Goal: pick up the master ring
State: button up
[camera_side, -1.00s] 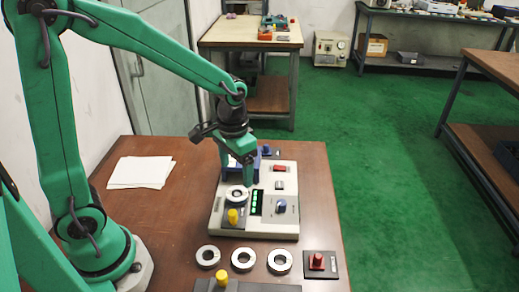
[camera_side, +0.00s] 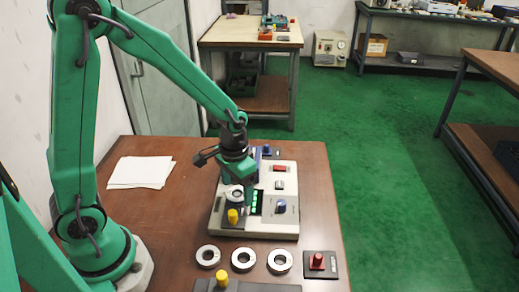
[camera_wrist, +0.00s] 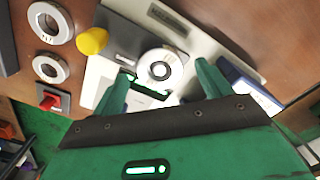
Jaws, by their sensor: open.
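A pale metal ring (camera_side: 231,197) sits on the light grey device (camera_side: 268,230) with green lights; I take it to be the master ring, though no label confirms this. My gripper (camera_side: 237,184) points down just above it, its fingers close over the ring and partly covering it. In the wrist view the ring (camera_wrist: 173,61) lies flat, centred between the tips of my open green fingers (camera_wrist: 161,70). The fingers are apart from each other, with nothing held. Whether the tips reach down beside the ring, I cannot tell.
A yellow knob (camera_side: 232,216) stands close in front of the ring. A blue block (camera_wrist: 245,82) stands near one finger. Three loose rings, one at the left (camera_side: 199,258), lie along the table front, beside a red knob on a dark plate (camera_side: 327,272). White paper lies left.

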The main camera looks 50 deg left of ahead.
jog(key=shift+f, duration=0.45)
jog(key=shift+c, duration=0.3)
jog(key=c, duration=1.2)
jog(key=shift+o, duration=0.2)
jog(key=shift+r, duration=0.2)
jog(key=shift+r, duration=0.9)
notch_tip(320, 180, up, 2)
jog(key=shift+r, duration=0.15)
jog(key=s+d+r, duration=0.6)
jog(key=d, duration=0.3)
jog(key=shift+s+d+r, duration=0.3)
jog(key=shift+s+d, duration=0.05)
jog(key=shift+w, duration=0.15)
